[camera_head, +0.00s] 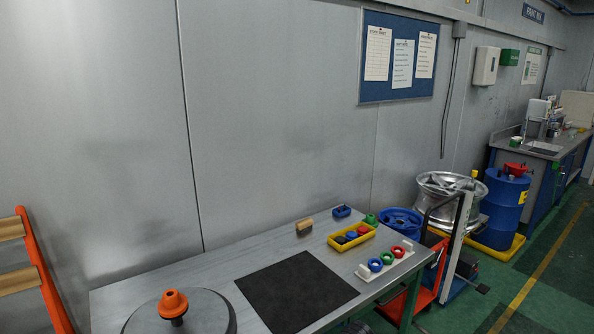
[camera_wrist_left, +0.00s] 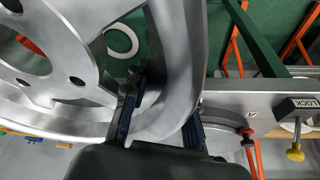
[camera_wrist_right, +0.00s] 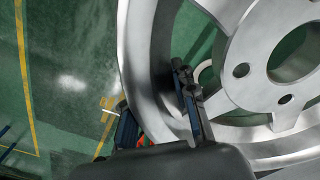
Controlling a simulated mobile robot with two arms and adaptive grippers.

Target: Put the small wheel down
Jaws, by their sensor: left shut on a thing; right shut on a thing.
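A silver spoked wheel fills much of the left wrist view (camera_wrist_left: 182,55) and of the right wrist view (camera_wrist_right: 138,60). My left gripper (camera_wrist_left: 160,115) is shut on its rim, one finger inside and one outside. My right gripper (camera_wrist_right: 158,110) is shut on the rim in the same way at another side. The held wheel and both grippers are outside the head view, so its height and what is under it cannot be told.
The grey table (camera_head: 215,276) bears a black mat (camera_head: 296,290), a yellow bin (camera_head: 352,237) and a white tray with coloured rings (camera_head: 385,262). Another silver wheel (camera_head: 450,188) and a blue wheel (camera_head: 400,222) are beyond it.

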